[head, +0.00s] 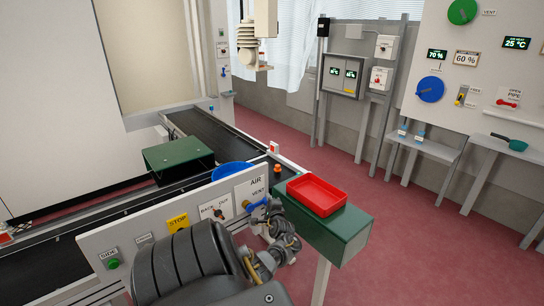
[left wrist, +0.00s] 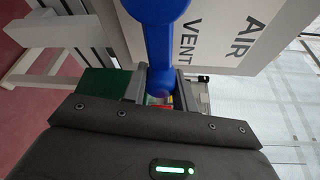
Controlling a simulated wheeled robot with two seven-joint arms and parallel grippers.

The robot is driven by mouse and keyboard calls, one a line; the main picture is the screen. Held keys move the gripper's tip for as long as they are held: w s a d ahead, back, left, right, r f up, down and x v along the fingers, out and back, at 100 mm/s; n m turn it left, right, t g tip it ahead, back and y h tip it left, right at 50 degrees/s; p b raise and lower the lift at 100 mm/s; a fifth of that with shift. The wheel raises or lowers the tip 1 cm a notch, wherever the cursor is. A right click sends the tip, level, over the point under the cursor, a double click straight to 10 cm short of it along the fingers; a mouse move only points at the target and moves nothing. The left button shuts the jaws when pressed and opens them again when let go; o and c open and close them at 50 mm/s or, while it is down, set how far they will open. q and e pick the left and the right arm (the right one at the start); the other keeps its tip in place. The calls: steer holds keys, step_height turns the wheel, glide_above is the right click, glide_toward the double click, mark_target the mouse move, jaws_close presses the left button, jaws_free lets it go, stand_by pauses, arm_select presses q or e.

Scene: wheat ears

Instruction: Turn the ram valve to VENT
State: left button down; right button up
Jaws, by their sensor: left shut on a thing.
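The ram valve is a blue lever (head: 255,206) on the white panel, just below the AIR and VENT labels. In the head view it extends to the right from its hub. My left gripper (head: 268,209) is at the lever's outer end. In the left wrist view the blue lever (left wrist: 157,45) runs down between the two fingers of my left gripper (left wrist: 156,88), which are shut on its end. The fingers hide part of the lever's end. The AIR and VENT lettering shows beside the lever there. My right gripper is in neither view.
A red tray (head: 316,197) sits on a green box (head: 345,232) close to the right of my left gripper. The panel also bears a BACK/OUT switch (head: 217,212), a yellow STOP sign (head: 178,221) and a green button (head: 113,263). A conveyor (head: 210,135) runs behind it.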

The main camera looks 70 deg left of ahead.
arm_select(q)
steer(key=shift+f, duration=0.15)
stand_by(0.3)
steer(key=c, duration=1.1)
jaws_free()
steer(key=shift+a, duration=0.1)
steer(key=shift+d, duration=0.3)
steer(key=s+d+r+p, duration=0.1)
steer(key=d, duration=0.9)
steer(key=shift+p, duration=0.3)
steer(key=shift+s, duration=0.1)
